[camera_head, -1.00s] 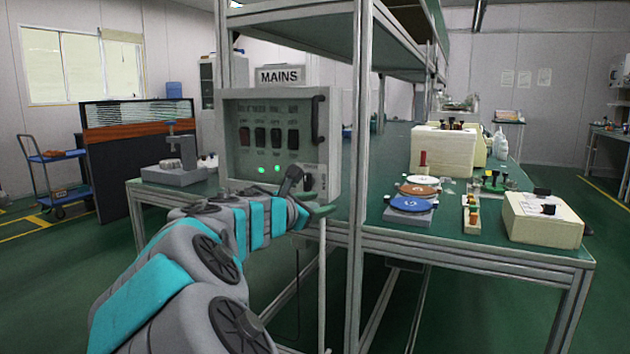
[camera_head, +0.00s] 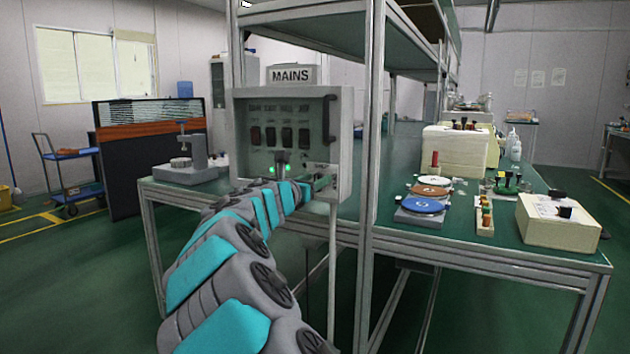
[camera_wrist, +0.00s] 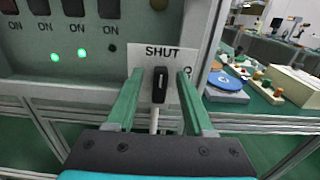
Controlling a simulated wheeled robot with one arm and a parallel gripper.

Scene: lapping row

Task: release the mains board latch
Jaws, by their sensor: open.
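The mains board (camera_head: 246,135) is a grey box with a MAINS sign (camera_head: 290,75) on top, a row of dark switches and two lit green lamps. In the wrist view, its latch (camera_wrist: 160,86) is a small black upright handle at the board's lower right corner, on a white label (camera_wrist: 150,54) reading SHUT. A second marking to the right is partly hidden by a finger. My gripper (camera_wrist: 161,73) is open, its two green fingers on either side of the latch, with gaps showing. In the head view my gripper (camera_head: 316,185) is at the board's lower right, and the latch cannot be made out.
A metal frame post (camera_head: 374,130) stands just right of the board. Right of it, the green bench holds coloured discs (camera_head: 422,205), a small stand of pegs (camera_head: 485,215) and a cream box (camera_head: 556,222). A grey device (camera_head: 190,170) sits on the bench at left.

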